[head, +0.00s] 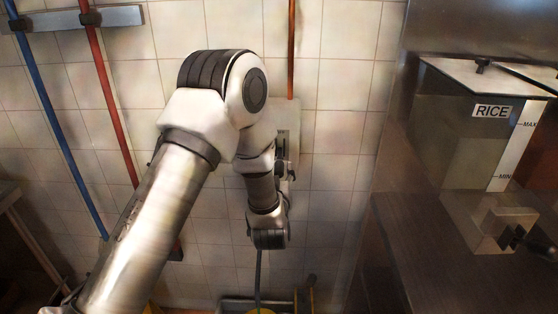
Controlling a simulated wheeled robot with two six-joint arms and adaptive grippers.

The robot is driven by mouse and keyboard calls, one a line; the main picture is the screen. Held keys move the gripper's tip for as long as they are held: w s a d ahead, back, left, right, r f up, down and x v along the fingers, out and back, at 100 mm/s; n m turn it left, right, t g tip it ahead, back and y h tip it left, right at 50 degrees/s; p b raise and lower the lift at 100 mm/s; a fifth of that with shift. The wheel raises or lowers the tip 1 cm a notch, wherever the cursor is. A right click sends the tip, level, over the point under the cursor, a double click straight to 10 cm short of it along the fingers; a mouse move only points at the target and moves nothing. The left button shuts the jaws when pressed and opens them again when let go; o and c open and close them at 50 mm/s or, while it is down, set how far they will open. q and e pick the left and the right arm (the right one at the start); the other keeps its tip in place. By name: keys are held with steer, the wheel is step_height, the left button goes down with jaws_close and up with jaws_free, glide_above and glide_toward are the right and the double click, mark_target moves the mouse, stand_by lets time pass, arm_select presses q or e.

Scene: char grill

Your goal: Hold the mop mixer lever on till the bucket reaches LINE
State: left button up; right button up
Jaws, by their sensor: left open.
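The mop mixer's pale wall plate (290,118) is on the tiled wall, below a copper pipe (291,45). My left arm crosses in front of it, and my left gripper (284,172) is at the plate's lower part, mostly hidden behind my wrist. It is open; I cannot tell whether it touches the lever, which I cannot make out from the dark parts there. A grey hose (258,268) hangs below my wrist. It leads down to a yellow rim, seemingly the bucket (260,311), cut off at the bottom edge. LINE is not visible. My right gripper is not in view.
A blue pole (50,105) and a red pole (108,85) hang from a wall rack (120,17) at left. At right, a steel counter carries a bin labelled RICE (455,125) with MAX and MIN marks. Yellow bars (311,298) stand at the bottom.

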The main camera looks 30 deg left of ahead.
arm_select(q)
steer(key=shift+w+a+r, duration=0.15)
steer(key=shift+w+a, duration=0.2)
steer(key=shift+w, duration=0.2)
steer(key=shift+w+d+r, duration=0.1)
steer(key=shift+w, duration=0.15)
steer(key=shift+c, duration=0.3)
jaws_close()
